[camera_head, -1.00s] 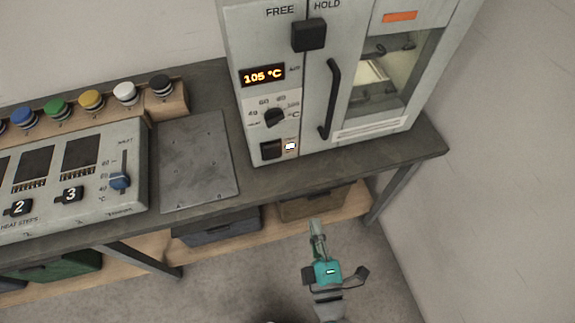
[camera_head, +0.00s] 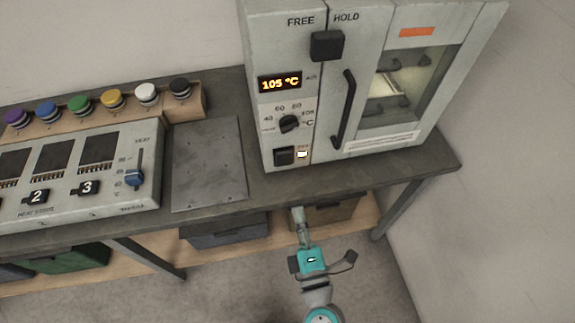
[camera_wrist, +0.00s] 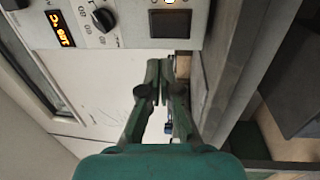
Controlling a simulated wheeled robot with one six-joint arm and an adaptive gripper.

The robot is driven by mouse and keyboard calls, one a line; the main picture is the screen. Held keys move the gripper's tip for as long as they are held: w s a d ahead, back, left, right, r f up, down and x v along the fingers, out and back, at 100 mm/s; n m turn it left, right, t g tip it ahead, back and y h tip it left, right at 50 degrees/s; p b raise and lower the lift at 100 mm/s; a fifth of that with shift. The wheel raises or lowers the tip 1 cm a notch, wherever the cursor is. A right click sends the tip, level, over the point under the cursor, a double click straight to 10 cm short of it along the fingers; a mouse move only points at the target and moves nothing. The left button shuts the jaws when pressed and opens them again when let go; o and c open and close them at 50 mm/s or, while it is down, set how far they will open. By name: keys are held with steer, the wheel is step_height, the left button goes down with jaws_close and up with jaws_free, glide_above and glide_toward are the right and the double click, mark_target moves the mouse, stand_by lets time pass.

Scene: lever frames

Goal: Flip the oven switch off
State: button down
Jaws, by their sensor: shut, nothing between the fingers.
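The oven (camera_head: 355,95) stands on the bench at the right, its display reading 105 °C. Its black rocker switch (camera_head: 284,156) is low on the front panel, beside a small lit lamp (camera_head: 302,154). Which way the rocker is tipped is too small to tell. In the wrist view the switch (camera_wrist: 171,23) is at the top, next to the dial (camera_wrist: 103,20). My gripper (camera_head: 298,212) is shut and empty, in front of the bench and below the switch. In the wrist view the closed fingertips (camera_wrist: 160,66) are apart from the switch in the picture.
The bench edge (camera_head: 330,187) runs between my gripper and the oven in the head view. A metal plate (camera_head: 209,165) lies left of the oven, with a heater panel (camera_head: 80,180) beyond it. Crates sit on the lower shelf.

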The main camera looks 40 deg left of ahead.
mark_target(285, 157)
steer(key=x, duration=1.3)
steer(key=shift+w+r, duration=0.1)
steer(key=shift+w, duration=0.05)
steer(key=shift+a, duration=0.1)
steer(key=shift+w+a+r, duration=0.1)
steer(key=shift+w+a, duration=0.05)
